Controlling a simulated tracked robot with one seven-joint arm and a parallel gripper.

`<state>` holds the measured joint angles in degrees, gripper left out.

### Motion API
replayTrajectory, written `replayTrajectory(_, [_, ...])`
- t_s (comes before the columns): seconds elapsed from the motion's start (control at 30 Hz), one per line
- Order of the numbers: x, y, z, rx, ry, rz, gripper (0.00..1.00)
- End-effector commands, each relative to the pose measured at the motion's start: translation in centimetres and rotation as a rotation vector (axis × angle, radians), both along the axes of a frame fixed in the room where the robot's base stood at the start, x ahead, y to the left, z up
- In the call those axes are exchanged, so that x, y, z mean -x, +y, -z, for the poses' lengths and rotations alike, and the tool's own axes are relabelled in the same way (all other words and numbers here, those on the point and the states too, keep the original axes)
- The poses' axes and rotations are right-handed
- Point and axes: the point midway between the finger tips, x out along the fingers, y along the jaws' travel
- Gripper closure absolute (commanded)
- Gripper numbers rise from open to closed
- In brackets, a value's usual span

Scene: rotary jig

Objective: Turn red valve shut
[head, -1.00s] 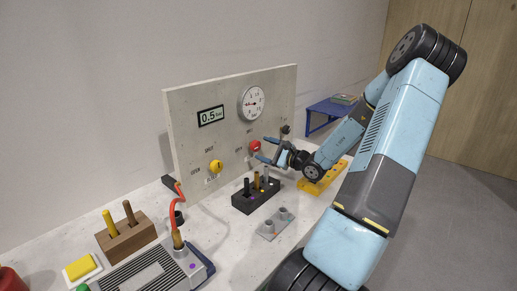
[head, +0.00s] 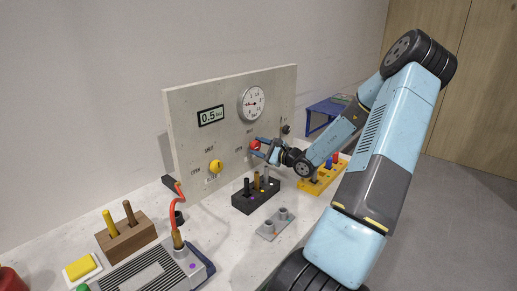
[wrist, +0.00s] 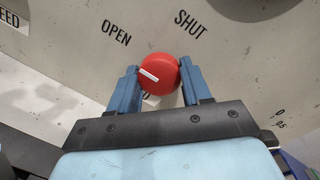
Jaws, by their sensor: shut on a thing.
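The red valve (wrist: 160,74) is a round red knob with a white pointer line, mounted on the upright grey panel (head: 205,97). In the wrist view it sits between the two blue fingers of my gripper (wrist: 163,84), which is shut on it. The white line lies tilted, its upper left end toward the OPEN label (wrist: 116,32). The SHUT label (wrist: 190,24) is up and to the right of the knob. In the head view the red valve (head: 254,145) shows at the fingertips of my gripper (head: 262,148), partly covered by them.
A black block with pegs (head: 256,193) and a yellow rack (head: 320,180) stand on the table below.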

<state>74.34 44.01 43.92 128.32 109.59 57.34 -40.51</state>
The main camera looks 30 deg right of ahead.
Motion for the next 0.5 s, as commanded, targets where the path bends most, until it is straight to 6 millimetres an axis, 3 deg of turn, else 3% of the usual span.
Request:
replayTrajectory(0.23, [0.05, 0.09, 0.09, 0.000, 0.002, -0.002, 0.82])
replayTrajectory(0.5, [0.07, 0.16, 0.12, -0.031, 0.014, -0.003, 0.82])
